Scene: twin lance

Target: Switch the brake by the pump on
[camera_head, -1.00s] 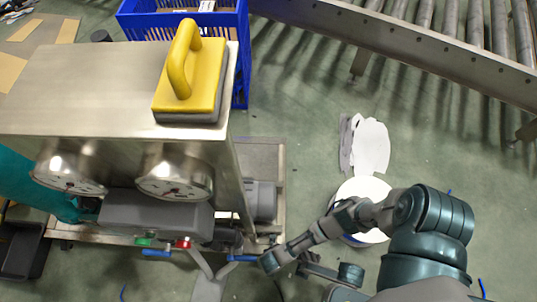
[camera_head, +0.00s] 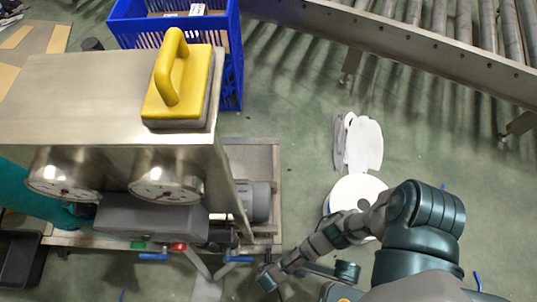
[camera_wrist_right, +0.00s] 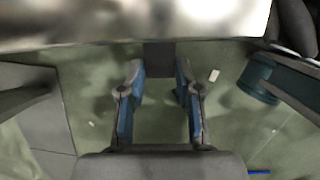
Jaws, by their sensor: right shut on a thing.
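A steel cabinet (camera_head: 70,90) carries two round gauges, one of them the right gauge (camera_head: 165,180). Below them is a grey box with a green button (camera_head: 138,245) and a red button (camera_head: 178,246). Blue-handled levers (camera_head: 153,257) and (camera_head: 238,259) show at the base. A grey motor-like body (camera_head: 255,202), perhaps the pump, sits right of the cabinet. I cannot tell which part is the brake. My right gripper (camera_head: 266,278) is right of and below the right blue lever. In the wrist view, its blue-padded fingers (camera_wrist_right: 158,72) are around a dark grey block (camera_wrist_right: 158,55). My left gripper is out of view.
A yellow-handled block (camera_head: 180,90) sits on the cabinet top. A blue crate (camera_head: 230,70) stands behind it. A roller conveyor (camera_head: 420,45) crosses the upper right. White flat pieces (camera_head: 362,145) and a white disc (camera_head: 350,192) lie on the floor near my right arm.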

